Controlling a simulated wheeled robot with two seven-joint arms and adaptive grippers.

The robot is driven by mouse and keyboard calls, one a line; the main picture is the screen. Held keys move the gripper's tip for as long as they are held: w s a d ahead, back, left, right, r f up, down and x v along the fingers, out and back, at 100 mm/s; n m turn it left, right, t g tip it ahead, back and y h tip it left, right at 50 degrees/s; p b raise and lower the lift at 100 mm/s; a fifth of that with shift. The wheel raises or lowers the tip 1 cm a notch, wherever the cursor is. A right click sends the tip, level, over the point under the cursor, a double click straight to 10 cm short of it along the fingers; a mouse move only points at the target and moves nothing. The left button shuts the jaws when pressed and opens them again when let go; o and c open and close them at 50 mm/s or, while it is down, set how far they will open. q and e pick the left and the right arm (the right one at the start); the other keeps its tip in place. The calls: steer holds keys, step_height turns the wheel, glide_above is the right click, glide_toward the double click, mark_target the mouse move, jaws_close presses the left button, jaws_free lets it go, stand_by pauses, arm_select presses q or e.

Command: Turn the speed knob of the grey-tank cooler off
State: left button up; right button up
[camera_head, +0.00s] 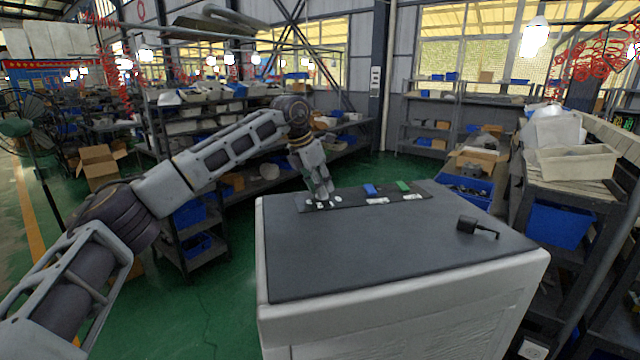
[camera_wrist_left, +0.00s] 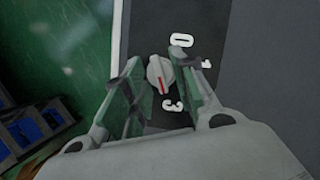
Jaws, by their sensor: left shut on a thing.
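A pale grey speed knob (camera_wrist_left: 160,77) with a red line shows in the left wrist view, on a dark strip (camera_head: 345,203) marked with white digits 0, 1 and 3. The red line points down the picture, towards the 3. My left gripper (camera_head: 322,196) reaches down onto the left part of the strip. In the left wrist view my left gripper (camera_wrist_left: 156,66) has a finger on each side of the knob and is shut on it. A blue block (camera_head: 370,189) and a green block (camera_head: 403,186) sit farther right on the strip. I cannot make out a grey tank. My right gripper is not in view.
The strip lies along the far edge of a white cabinet's dark top (camera_head: 370,250). A small black object with a thin handle (camera_head: 470,226) lies near its right edge. The middle of the top is clear. Loaded shelves stand behind and at the right.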

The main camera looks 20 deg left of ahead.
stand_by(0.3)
arm_select(q)
steer(key=o, duration=1)
steer(key=shift+o, duration=0.2)
steer(key=shift+r, duration=0.1)
steer(key=v, duration=1.1)
steer(key=shift+s+r, duration=0.2)
steer(key=shift+r, duration=0.15)
steer(key=shift+a, duration=0.15)
